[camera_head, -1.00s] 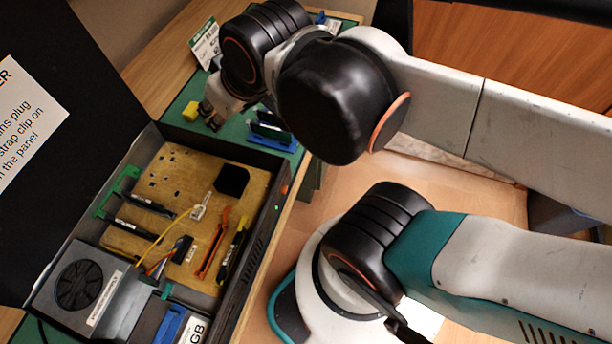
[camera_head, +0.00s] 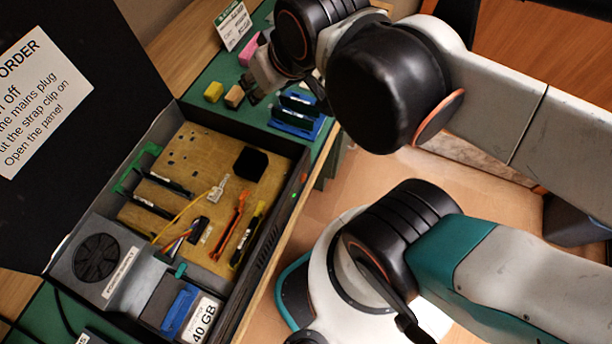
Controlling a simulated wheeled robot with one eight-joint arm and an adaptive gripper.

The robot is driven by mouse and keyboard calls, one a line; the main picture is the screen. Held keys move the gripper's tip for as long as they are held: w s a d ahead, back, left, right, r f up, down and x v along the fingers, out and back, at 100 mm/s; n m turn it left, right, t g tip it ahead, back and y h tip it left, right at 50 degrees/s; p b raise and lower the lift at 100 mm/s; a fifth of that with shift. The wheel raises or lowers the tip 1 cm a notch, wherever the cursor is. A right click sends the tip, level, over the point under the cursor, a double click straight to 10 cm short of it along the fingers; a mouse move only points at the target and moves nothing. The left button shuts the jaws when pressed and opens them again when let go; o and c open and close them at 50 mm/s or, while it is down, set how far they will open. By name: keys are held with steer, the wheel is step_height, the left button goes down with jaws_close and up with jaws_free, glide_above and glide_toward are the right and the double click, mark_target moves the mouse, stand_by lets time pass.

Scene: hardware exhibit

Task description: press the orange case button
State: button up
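The open computer case (camera_head: 190,112) lies on the bench with its inside showing. My gripper (camera_head: 257,92) is beyond the far wall of the case, above the green mat, apart from the button. It is small and partly hidden by my wrist, so I cannot tell whether its fingers are open or shut.
Yellow (camera_head: 213,92) and tan (camera_head: 234,96) blocks and a blue rack (camera_head: 297,115) lie on the green mat (camera_head: 200,124) beyond the case. A sign card (camera_head: 233,26) stands behind. The black lid (camera_head: 95,120) rises at left. Floor shows right of the bench.

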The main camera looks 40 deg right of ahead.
jaws_close()
stand_by(1.1)
